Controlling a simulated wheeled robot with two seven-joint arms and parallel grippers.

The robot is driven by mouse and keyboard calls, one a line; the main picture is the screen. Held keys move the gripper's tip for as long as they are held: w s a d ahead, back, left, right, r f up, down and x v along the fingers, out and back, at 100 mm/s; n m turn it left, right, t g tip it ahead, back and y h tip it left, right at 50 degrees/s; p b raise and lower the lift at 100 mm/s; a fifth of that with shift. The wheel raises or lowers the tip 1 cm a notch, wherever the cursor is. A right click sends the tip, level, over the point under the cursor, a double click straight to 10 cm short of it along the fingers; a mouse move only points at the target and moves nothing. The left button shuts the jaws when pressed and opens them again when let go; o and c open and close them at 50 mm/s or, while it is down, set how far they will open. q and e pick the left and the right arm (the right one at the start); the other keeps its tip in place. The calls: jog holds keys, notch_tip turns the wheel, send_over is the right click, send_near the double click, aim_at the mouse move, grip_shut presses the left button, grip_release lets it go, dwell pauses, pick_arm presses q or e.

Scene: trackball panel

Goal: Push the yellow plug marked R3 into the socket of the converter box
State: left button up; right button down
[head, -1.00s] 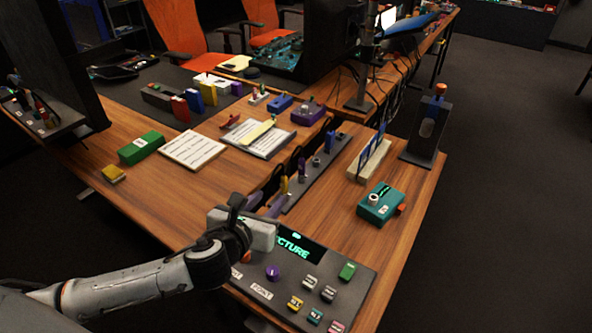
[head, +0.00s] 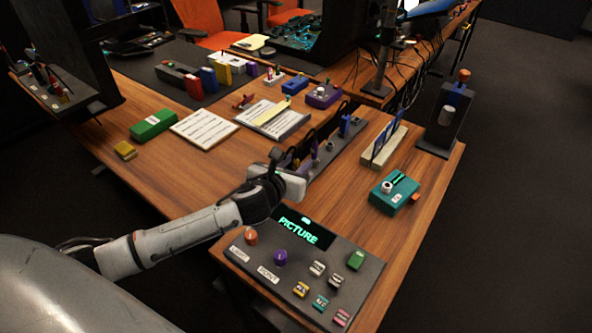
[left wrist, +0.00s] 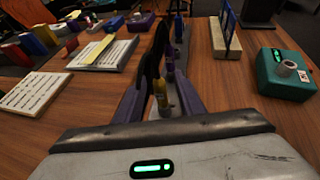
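The yellow plug (left wrist: 161,96) stands upright in a long grey rack (head: 342,152); its marking is too small to read. My left gripper (left wrist: 163,92) reaches over the near end of the rack, its fingers apart on either side of the plug, with gaps visible. In the head view the left gripper (head: 306,160) largely hides the plug. A teal box (head: 394,194) with a pale round fitting and green display stands right of the rack, probably the converter box; it also shows in the left wrist view (left wrist: 283,80). My right gripper is not in view.
A dark control panel (head: 345,275) with knobs and a "PICTURE" display is at the table's near end. A beige rack (head: 384,147) with blue cards stands between grey rack and dark stand (head: 440,125). Bare wood lies between the grey rack and teal box.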

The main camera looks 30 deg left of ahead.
pick_arm(q)
grip_shut()
